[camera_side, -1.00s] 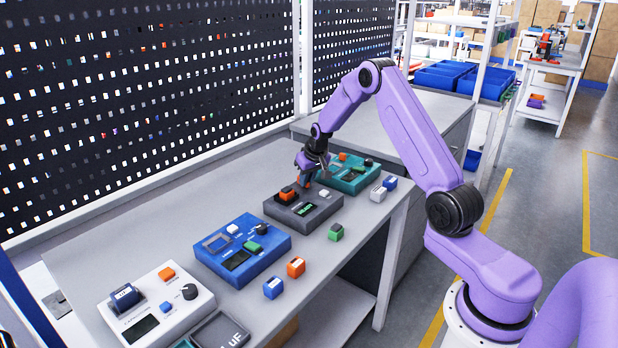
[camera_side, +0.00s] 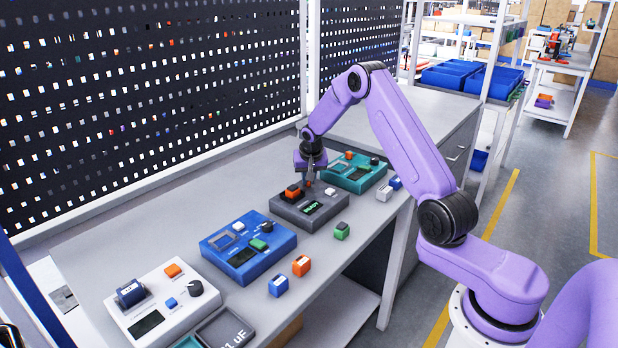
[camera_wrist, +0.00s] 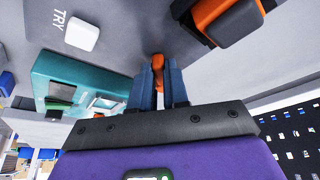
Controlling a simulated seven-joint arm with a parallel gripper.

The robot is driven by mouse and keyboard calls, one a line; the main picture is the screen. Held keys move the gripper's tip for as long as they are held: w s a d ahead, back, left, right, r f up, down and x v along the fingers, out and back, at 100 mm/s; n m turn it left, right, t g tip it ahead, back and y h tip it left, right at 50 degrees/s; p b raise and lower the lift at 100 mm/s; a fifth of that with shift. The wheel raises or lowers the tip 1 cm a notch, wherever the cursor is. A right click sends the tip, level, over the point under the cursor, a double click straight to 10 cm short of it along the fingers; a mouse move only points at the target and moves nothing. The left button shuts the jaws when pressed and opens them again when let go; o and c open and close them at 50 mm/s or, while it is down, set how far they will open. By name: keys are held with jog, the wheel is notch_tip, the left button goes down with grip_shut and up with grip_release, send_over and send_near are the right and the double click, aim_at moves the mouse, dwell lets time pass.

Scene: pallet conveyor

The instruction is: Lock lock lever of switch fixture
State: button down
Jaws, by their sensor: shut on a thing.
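My gripper (camera_side: 312,180) is over the fixture's back right part, pointing down. In the wrist view my gripper (camera_wrist: 159,82) is shut on the orange lock lever (camera_wrist: 158,60), whose top shows between the fingers. The lever's lower part is hidden.
A teal fixture (camera_side: 345,182) stands close behind, a blue fixture (camera_side: 222,246) and a white fixture (camera_side: 187,319) in front. Loose blue, orange, green and grey blocks lie along the bench's right edge. A perforated panel (camera_side: 150,120) rises at the left.

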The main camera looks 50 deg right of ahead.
aim_at(312, 199)
jog(key=c, duration=1.1)
grip_release()
jog(key=v, duration=1.7)
jog(key=shift+s+a+r, duration=0.1)
jog(key=shift+a+r, duration=0.05)
jog(key=shift+a, duration=0.05)
jog(key=s+a+n+y, duration=0.1)
jog(key=s+a+n, duration=0.45)
jog(key=a, duration=0.45)
jog(key=s+a+n+y, duration=0.2)
jog(key=s+a+n, duration=0.4)
jog(key=a, duration=0.5)
jog(key=s+n+g, duration=0.1)
jog(key=s+n, duration=0.2)
jog(key=s, duration=0.6)
jog(key=s+f+n+g, duration=0.1)
jog(key=s+n, duration=0.2)
jog(key=s, duration=0.6)
jog(key=s+a+f+n+g, duration=0.1)
jog(key=s+n, duration=0.2)
jog(key=s, duration=0.6)
jog(key=shift+s+f, duration=0.1)
jog(key=shift+f, duration=0.05)
